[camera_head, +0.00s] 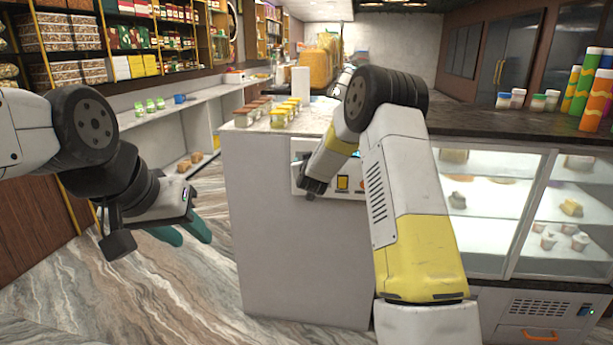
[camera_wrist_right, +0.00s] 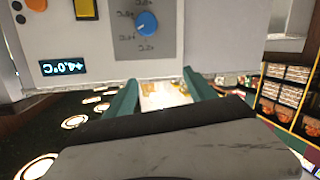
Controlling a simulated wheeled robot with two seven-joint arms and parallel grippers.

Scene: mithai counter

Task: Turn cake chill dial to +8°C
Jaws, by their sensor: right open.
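The blue dial (camera_wrist_right: 147,24) sits on a grey scale plate in the right wrist view, where the panel appears upside down. A small dark display (camera_wrist_right: 63,67) on the same panel reads +4.0°C. My right gripper (camera_wrist_right: 161,92) is open and empty, its teal fingers apart, with the dial beyond the fingers and not between them. In the head view, my right arm covers much of the control panel (camera_head: 345,183) on the counter front, and the dial is hidden. My left gripper (camera_head: 186,232) is open and empty at the left, away from the panel.
The grey counter front (camera_head: 290,250) stands below the panel. Sweet jars (camera_head: 278,118) stand on the counter top. A glass display case (camera_head: 500,205) is at the right. An orange button (camera_wrist_right: 37,4) and yellow switch (camera_wrist_right: 85,9) are near the dial. The marble floor at left is clear.

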